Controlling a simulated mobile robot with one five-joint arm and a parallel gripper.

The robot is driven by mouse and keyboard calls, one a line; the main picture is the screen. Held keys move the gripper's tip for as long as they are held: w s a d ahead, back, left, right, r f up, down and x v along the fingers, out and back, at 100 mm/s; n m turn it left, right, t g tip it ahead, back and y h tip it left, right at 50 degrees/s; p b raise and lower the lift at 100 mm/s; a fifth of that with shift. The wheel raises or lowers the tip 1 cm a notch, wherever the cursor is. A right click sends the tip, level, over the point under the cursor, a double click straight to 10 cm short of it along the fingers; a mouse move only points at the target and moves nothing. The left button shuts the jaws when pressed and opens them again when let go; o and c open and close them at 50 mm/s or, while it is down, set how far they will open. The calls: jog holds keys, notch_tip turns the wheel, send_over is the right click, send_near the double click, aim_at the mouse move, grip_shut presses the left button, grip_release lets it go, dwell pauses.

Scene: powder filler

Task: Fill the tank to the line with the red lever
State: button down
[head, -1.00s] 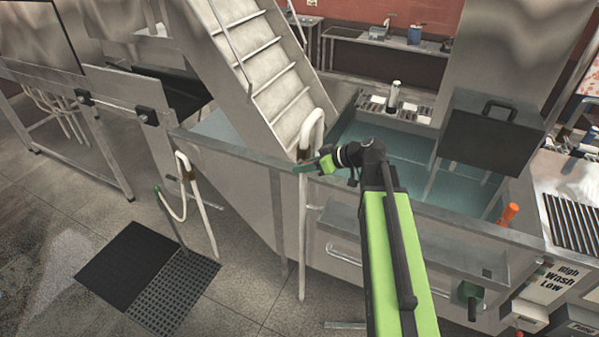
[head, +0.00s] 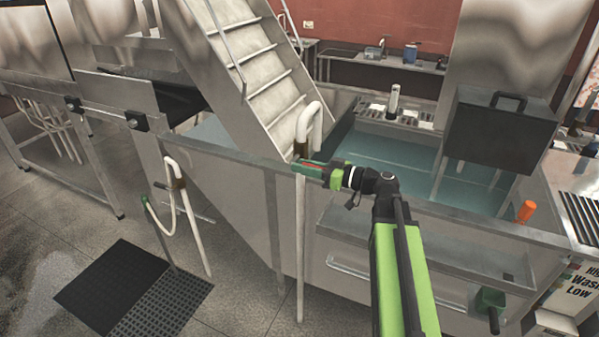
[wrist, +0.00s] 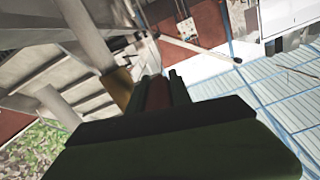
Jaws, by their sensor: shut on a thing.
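The tank (head: 345,107) is a steel basin holding blue-green water (head: 400,165). I cannot make out the fill line. A white pipe (head: 314,112) bends over the tank's near wall, with a brass-coloured collar (head: 300,150) that also shows in the wrist view (wrist: 117,88). The red lever (head: 313,166) sits at this collar; a strip of it shows between the fingers in the wrist view (wrist: 158,93). My gripper (head: 307,169) is shut on the red lever, its fingers covering most of it. I cannot see whether water flows from the pipe.
Metal stairs (head: 262,80) rise behind the pipe. A dark box with a handle (head: 500,132) stands over the tank's right side. An orange handle (head: 526,211) stands at the right rim. A second pipe with a hose (head: 190,215) and black floor mats (head: 118,285) lie left.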

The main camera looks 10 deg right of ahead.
dwell(0.3)
jog(key=c, duration=1.2)
grip_release()
jog(key=shift+o, duration=0.2)
jog(key=shift+d, duration=0.1)
jog(key=v, duration=1.7)
jog(key=shift+d+p, duration=0.2)
jog(key=shift+p, duration=0.1)
jog(key=shift+s, duration=0.1)
